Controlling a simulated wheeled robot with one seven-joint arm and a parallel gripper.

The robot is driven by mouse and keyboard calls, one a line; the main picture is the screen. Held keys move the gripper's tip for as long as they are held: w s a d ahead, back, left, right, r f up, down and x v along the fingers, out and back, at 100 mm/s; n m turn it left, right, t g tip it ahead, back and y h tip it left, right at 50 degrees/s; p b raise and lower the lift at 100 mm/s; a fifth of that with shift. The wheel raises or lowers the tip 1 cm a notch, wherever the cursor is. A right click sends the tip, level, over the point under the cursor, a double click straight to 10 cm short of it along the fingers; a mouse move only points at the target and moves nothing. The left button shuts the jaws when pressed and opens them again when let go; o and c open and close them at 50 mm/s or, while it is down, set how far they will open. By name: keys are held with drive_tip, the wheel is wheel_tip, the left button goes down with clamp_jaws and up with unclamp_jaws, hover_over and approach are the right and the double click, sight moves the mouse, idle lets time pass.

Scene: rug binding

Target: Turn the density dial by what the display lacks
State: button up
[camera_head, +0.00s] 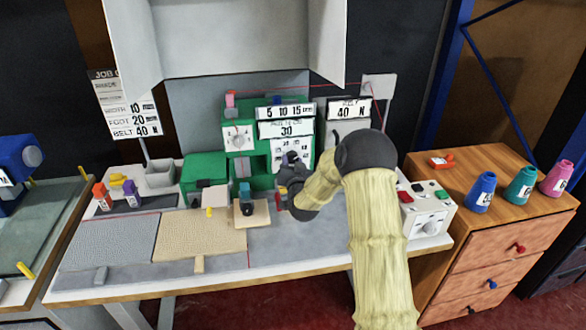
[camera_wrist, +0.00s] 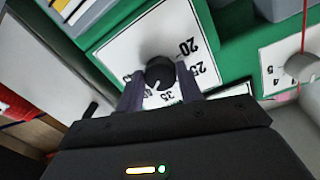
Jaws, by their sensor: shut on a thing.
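My gripper (camera_wrist: 159,86) is shut on a black round knob (camera_wrist: 160,68) on a white plate (camera_wrist: 118,50) in the wrist view. The plate shows 20, 25 and 35, upside down; another number beside the left finger is partly hidden. The knob's pointer and its plate's title cannot be made out. In the head view my gripper (camera_head: 292,168) is at the white plate (camera_head: 282,148) on the front of the green machine (camera_head: 205,172). A display (camera_head: 286,128) above it reads 30; its small heading is unclear.
A job card (camera_head: 133,118) at left shows 10, 20 and 40 N. Another dial (camera_head: 238,139) sits left on the machine. A button box (camera_head: 428,218) stands right of my arm. Grey (camera_head: 108,240) and tan (camera_head: 200,235) rug pieces lie on the bench. Thread cones (camera_head: 480,190) stand on the drawer cabinet.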

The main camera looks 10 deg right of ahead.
drive_tip(key=shift+d+m, duration=0.1)
drive_tip(key=shift+m, duration=0.2)
drive_tip(key=o, duration=1)
drive_tip(key=s+b, duration=0.1)
drive_tip(key=s, duration=1)
drive_tip(key=s+b, duration=0.1)
drive_tip(key=s, duration=0.5)
drive_tip(key=shift+s+a+r+b, duration=0.2)
drive_tip(key=shift+a+r+b, duration=0.1)
drive_tip(key=shift+a+b, duration=0.1)
